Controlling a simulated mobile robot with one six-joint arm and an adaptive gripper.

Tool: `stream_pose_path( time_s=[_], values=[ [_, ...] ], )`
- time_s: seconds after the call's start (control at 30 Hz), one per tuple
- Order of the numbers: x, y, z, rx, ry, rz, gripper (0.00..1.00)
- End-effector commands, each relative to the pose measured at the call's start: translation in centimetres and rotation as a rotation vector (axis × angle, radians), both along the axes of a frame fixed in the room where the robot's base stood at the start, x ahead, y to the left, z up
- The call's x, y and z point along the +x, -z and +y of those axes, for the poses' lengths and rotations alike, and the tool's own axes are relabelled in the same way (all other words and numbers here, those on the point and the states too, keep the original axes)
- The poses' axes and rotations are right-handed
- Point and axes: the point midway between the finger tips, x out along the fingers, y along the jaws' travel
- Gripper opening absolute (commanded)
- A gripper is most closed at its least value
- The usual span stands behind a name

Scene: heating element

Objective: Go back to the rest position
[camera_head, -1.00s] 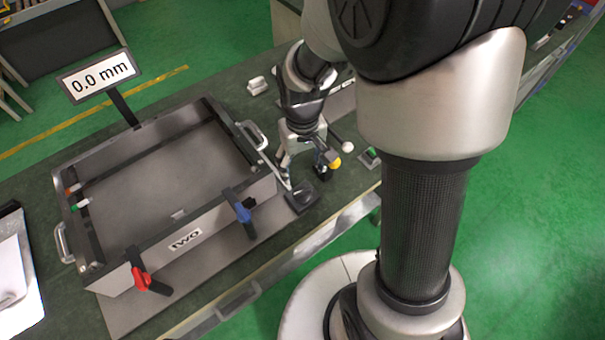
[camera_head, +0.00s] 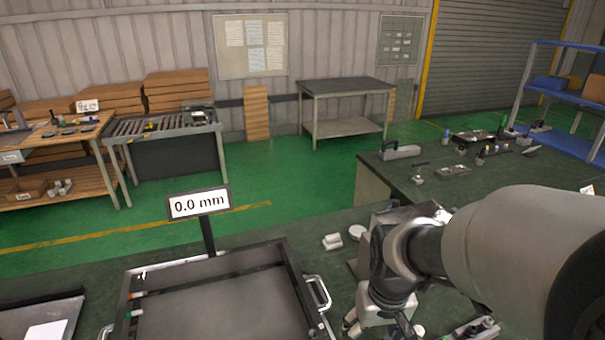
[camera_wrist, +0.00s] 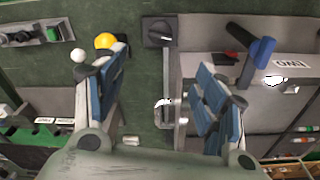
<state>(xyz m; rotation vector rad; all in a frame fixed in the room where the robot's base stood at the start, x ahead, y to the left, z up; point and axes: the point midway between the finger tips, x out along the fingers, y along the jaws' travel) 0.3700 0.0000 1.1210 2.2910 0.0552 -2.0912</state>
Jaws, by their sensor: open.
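My gripper (camera_wrist: 162,75) is open and empty, with its two blue-padded fingers apart in the wrist view. Between and beyond the fingers are the green bench top and a black block (camera_wrist: 159,31) with a grey bar running from it. The grey tray-like fixture (camera_head: 282,257) is at the lower left of my arm in the head view. Its blue clamp (camera_wrist: 256,62) shows right of my gripper in the wrist view, near the label "TWO" (camera_wrist: 291,62). In the head view my wrist is at the bottom edge and the fingertips are not clearly visible.
A sign reading "0.0 mm" (camera_head: 199,203) stands behind the fixture. A yellow knob (camera_wrist: 105,41) is close to the left finger. A second green bench (camera_head: 480,180) with small parts lies at right. Open green floor (camera_head: 280,185) lies beyond the bench.

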Motion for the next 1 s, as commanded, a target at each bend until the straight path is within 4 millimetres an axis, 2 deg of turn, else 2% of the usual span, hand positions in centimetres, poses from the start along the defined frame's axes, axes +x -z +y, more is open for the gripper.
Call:
stream_pose_path(
  time_s=[0.03, 0.2, 0.4, 0.5, 0.63, 1.0],
  values=[
    [-0.9, -1.9, 0.0, 0.001, 0.005, -0.042, 0.65],
    [-4.8, -6.2, 0.0, 0.002, 0.022, -0.139, 0.65],
    [-9.5, -9.2, -0.1, 0.007, 0.041, -0.245, 0.65],
    [-11.2, -9.8, -0.1, 0.009, 0.047, -0.283, 0.65],
    [-12.5, -10.1, -0.1, 0.011, 0.052, -0.309, 0.65],
    [-12.9, -10.2, -0.1, 0.012, 0.054, -0.315, 0.65]
  ],
)
